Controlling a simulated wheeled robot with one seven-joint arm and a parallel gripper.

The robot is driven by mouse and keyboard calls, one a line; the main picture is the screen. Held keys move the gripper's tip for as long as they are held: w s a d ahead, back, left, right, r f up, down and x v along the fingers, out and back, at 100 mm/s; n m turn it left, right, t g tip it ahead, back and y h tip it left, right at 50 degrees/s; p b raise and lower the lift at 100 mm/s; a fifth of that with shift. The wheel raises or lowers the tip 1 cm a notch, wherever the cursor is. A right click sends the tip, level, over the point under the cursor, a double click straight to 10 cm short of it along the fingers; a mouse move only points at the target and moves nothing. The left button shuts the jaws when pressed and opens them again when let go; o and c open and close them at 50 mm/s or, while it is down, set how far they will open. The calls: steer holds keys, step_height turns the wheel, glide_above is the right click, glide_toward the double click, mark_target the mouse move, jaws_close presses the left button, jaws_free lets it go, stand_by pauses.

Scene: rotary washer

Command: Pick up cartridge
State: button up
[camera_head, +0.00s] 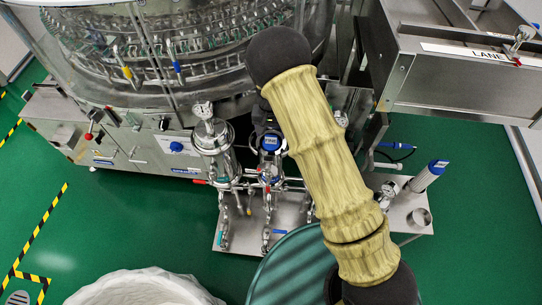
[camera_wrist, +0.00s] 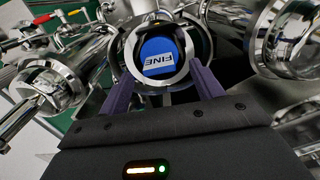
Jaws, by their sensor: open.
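A cartridge with a blue round top marked FINE (camera_head: 271,142) sits among the steel fittings at the middle of the skid. In the wrist view its blue top (camera_wrist: 158,55) shows inside a bright steel ring, near the image's top centre. My gripper (camera_wrist: 159,72) is open, its two purple fingers on either side of the ring's near edge. I cannot tell whether they touch it. The cartridge's lower body is hidden. In the head view my sleeved arm hides part of the area beside it.
A steel housing with a gauge (camera_head: 212,135) stands just left of the cartridge. A white cylinder with a blue top (camera_head: 428,176) and a steel cup (camera_head: 419,217) are on the right plate. The washer (camera_head: 170,50) stands behind. A white bin (camera_head: 140,290) is at front left.

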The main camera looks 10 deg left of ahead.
mark_target(271, 136)
step_height(271, 136, down, 4)
steer(key=shift+w+r, duration=0.1)
steer(key=shift+r, duration=0.15)
jaws_close()
stand_by(0.5)
